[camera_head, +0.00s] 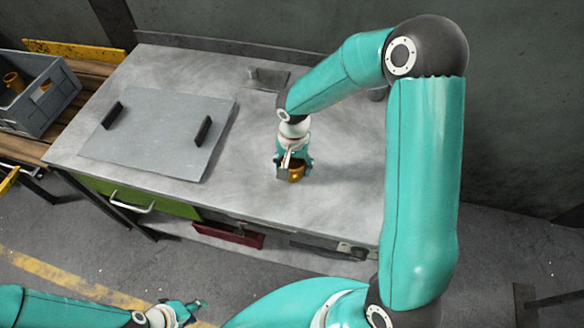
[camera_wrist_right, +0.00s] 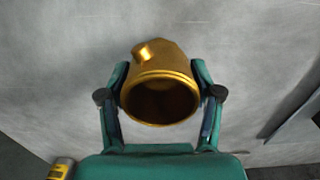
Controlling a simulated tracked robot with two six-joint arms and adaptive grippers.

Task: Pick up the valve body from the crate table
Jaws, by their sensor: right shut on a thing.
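The valve body (camera_wrist_right: 160,65) is a gold-coloured, short hollow piece with a small side stub, its open round mouth facing the right wrist camera. My right gripper (camera_wrist_right: 158,78) is shut on it, one finger on each side. In the head view the right gripper (camera_head: 293,163) points down at the grey metal workbench, and the valve body (camera_head: 296,174) shows partly between its fingers. I cannot tell whether the valve body touches the bench top. My left gripper (camera_head: 178,312) is low at the left, away from the bench, and too small to read its fingers.
A grey plate (camera_head: 158,130) with two black handles lies on the workbench (camera_head: 235,195). A blue-grey crate (camera_head: 45,105) with a gold-coloured part (camera_head: 14,82) in it stands on a wooden table at the left. The bench top around the right gripper is clear.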

